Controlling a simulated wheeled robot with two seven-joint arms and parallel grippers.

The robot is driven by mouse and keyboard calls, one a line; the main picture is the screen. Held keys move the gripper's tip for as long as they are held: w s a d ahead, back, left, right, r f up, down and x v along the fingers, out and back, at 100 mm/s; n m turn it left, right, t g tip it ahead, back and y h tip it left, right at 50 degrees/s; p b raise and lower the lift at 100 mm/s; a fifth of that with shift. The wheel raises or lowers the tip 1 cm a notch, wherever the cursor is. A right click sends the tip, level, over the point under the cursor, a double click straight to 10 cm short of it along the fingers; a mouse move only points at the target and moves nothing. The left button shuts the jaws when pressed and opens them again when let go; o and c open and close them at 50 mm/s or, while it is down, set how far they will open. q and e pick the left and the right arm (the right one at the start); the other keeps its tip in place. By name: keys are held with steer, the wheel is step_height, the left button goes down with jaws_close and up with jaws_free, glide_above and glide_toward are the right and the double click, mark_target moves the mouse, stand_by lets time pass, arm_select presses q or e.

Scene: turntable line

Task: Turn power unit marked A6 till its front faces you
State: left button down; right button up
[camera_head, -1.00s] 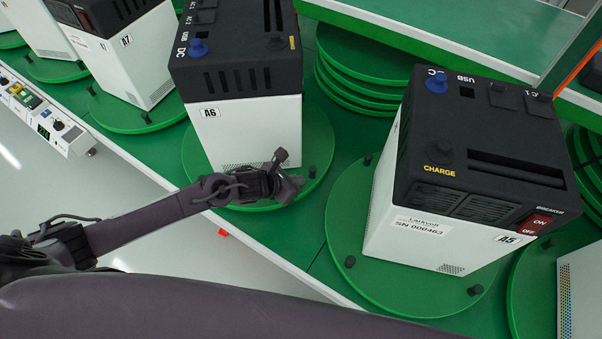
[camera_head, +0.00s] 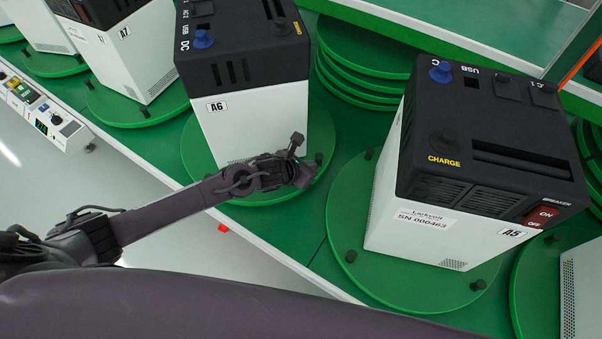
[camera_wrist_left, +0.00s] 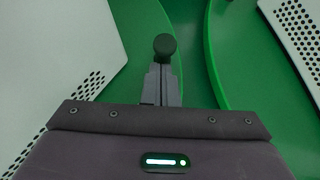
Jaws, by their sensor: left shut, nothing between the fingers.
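The power unit marked A6 (camera_head: 250,122), white with a black top, stands upright on a green round turntable (camera_head: 200,160). The face toward me bears the A6 label and dark slots above it; blue knob and "DC" lettering are on top. My left gripper (camera_head: 298,158) is shut and empty, low beside the unit's lower right corner, at the turntable's near right rim. In the left wrist view its fingertips (camera_wrist_left: 161,80) are right behind a dark round-topped peg (camera_wrist_left: 164,46); contact is unclear. A white vented wall (camera_wrist_left: 50,65) is close at left. My right gripper is out of view.
Unit A5 (camera_head: 440,235) stands on its own turntable (camera_head: 350,220) at right, with a narrow gap from A6's. Unit A7 (camera_head: 135,50) is at left. Stacked green discs (camera_head: 355,75) lie behind. A white control strip (camera_head: 45,110) edges the left.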

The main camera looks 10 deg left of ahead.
mark_target(327, 133)
arm_select(q)
steer(key=w+d+n+y+b, duration=0.1)
steer(key=w+b, duration=0.1)
steer(key=w, duration=0.1)
steer(key=w+d+n+y+b, duration=0.1)
steer(key=w+n+b, duration=0.1)
steer(key=w, duration=0.1)
steer(key=w+d+n+t+y+b, duration=0.1)
steer(key=w+n+y+b, duration=0.1)
steer(key=w, duration=0.1)
steer(key=shift+f, duration=0.1)
steer(key=shift+w+a+n+y+b, duration=0.1)
steer(key=shift+w+n+y+b, duration=0.6)
steer(key=shift+w, duration=0.45)
